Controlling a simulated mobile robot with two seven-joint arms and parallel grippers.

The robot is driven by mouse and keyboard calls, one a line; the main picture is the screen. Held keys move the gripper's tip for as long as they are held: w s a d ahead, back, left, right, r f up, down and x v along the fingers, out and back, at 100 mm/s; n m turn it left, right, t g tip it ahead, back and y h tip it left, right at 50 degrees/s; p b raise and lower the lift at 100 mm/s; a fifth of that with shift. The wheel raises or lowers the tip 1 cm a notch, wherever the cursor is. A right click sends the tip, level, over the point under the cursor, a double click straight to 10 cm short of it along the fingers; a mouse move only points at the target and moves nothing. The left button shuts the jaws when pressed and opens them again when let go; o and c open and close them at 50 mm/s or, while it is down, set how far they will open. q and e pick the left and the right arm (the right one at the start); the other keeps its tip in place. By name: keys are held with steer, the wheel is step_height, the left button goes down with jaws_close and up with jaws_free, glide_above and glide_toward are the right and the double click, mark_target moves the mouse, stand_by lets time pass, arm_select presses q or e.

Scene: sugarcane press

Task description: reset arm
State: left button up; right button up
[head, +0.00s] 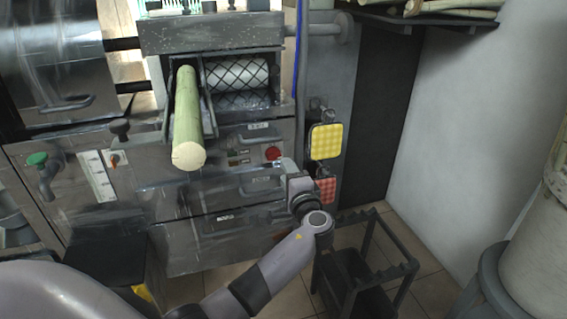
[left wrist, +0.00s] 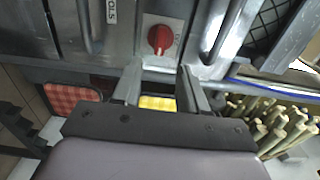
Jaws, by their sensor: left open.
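My left gripper (head: 283,165) is in front of the press (head: 215,35), at the right side of its control panel. In the left wrist view its two fingers (left wrist: 160,88) stand apart with nothing between them. A red knob (head: 272,153) is just beyond the fingertips; in the left wrist view the knob (left wrist: 160,39) sits on a pale plate ahead of the gap. I cannot tell whether the fingers touch the panel. A green sugarcane stalk (head: 186,115) lies in the feed chute of the press. My right gripper is not in view.
A yellow cloth (head: 326,141) and a red checked cloth (head: 326,190) hang right of the panel. A dark rack (head: 375,255) stands below. Drawer handles (head: 262,184) stick out nearby. A grey bin (head: 490,285) is at the lower right. Cane pieces (head: 450,5) lie on a shelf.

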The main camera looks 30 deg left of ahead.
arm_select(q)
steer(key=shift+s+d, duration=0.3)
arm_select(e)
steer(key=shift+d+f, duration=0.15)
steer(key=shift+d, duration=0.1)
